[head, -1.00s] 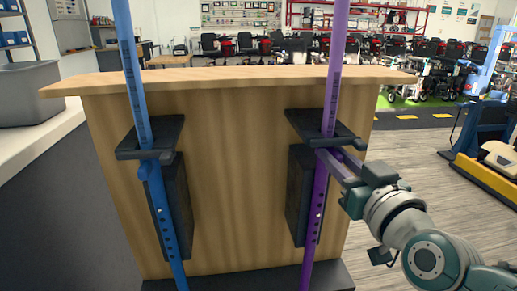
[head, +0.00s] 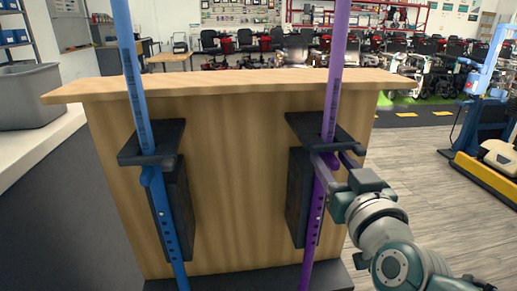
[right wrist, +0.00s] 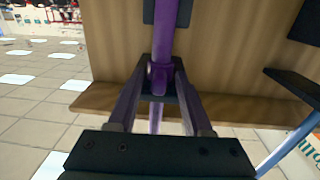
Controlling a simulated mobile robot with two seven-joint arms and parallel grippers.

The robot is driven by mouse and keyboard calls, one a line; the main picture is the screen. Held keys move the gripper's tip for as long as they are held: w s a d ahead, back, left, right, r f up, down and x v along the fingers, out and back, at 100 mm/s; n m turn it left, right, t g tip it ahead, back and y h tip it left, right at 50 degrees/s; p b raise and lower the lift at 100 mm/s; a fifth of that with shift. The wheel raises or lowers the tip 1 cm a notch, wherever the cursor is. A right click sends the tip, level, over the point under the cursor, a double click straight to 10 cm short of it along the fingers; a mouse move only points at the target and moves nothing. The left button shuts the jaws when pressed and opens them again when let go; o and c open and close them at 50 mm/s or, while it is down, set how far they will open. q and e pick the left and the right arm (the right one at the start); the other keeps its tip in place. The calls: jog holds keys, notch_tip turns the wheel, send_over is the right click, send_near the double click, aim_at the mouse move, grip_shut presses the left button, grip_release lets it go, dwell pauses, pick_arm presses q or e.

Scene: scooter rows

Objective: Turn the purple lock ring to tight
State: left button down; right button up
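The purple pole (head: 332,90) stands upright through a dark bracket (head: 305,124) on the right of the wooden panel. The purple lock ring (right wrist: 160,76) shows in the right wrist view as a thicker collar with a small lug. In the head view it is mostly hidden behind my fingers, just below the bracket. My right gripper (head: 335,162) reaches in from the right. In the right wrist view its two fingers (right wrist: 160,88) are apart, one on each side of the ring; I cannot tell whether they touch it. My left gripper is not in view.
A blue pole (head: 133,85) with its own blue ring (head: 151,175) stands in a similar bracket on the left. The wooden panel (head: 240,180) is close behind both poles. A grey bin (head: 35,97) sits on the left counter. Open floor (head: 430,180) lies to the right.

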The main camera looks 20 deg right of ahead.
jog(key=shift+s, duration=0.1)
jog(key=shift+s+a, duration=0.1)
jog(key=shift+s, duration=0.2)
jog(key=p+v, duration=0.1)
jog(key=v, duration=0.8)
jog(key=shift+p, duration=0.35)
jog(key=shift+s+r, duration=0.1)
